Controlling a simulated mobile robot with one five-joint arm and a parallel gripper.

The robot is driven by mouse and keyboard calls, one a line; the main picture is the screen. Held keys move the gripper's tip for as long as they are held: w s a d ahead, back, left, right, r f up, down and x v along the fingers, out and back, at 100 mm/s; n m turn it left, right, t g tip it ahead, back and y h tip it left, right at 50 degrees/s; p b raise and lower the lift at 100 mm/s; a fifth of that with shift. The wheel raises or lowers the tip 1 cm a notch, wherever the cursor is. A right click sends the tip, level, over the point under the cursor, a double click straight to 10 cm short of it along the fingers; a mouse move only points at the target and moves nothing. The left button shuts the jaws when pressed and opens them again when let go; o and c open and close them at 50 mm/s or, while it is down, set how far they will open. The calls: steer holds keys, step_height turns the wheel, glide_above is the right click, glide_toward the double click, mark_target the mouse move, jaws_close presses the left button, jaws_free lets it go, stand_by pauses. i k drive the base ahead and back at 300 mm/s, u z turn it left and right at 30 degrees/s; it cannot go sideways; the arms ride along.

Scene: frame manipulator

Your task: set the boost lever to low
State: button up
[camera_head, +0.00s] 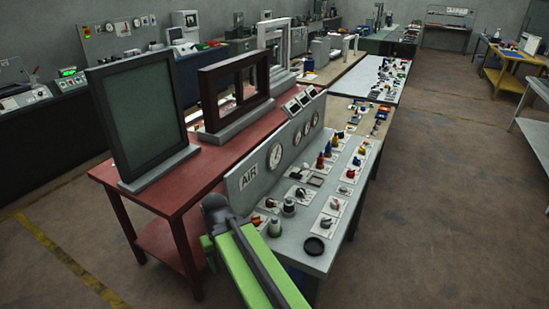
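The control panel (252,212) is a grey console with an upright back plate marked AIR and a sloping top. My green arm reaches up from the bottom edge in front of the panel's near left corner. My gripper's fingers do not show.
A red table (160,197) adjoins the panel on the left, bearing a dark framed screen (143,115) and a brown window frame (235,90). The floor (440,200) to the right is clear.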

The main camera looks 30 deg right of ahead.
mark_target(304, 166)
steer(key=u, duration=0.8)
steer(key=k, duration=0.9)
steer(key=z, duration=0.3)
steer(key=i, duration=1.55)
